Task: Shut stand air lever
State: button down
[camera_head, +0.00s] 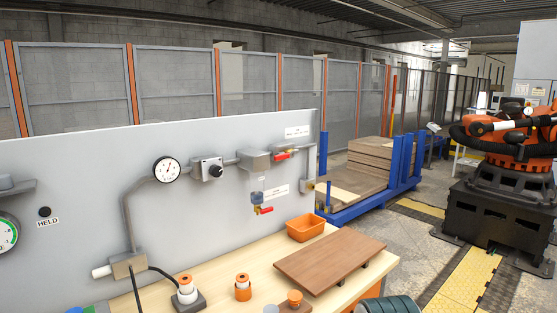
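A grey panel (90,175) stands behind a wooden bench and carries pipes and valves. A red lever (284,155) sits at the right end of the upper pipe, beside a grey box (254,160) and below a white label (297,132). A second red lever (264,210) is on a small valve lower down, beside another white label (275,191). Both red levers look roughly level. The label text is too small to read, so I cannot tell which lever is the stand air one. My gripper is not in view.
A round gauge (167,170) and a knob box (208,169) are on the panel. The bench (222,269) holds an orange bin (305,228), a brown board (329,259) and orange-topped parts (243,287). A blue rack (402,165) and an orange robot (508,150) stand right.

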aim_at(284, 155)
jog(key=z, duration=0.1)
jog(key=k, duration=0.4)
jog(key=z, duration=0.8)
jog(key=i, duration=0.95)
jog(key=u, duration=1.25)
jog(key=i, duration=0.5)
jog(key=u, duration=0.45)
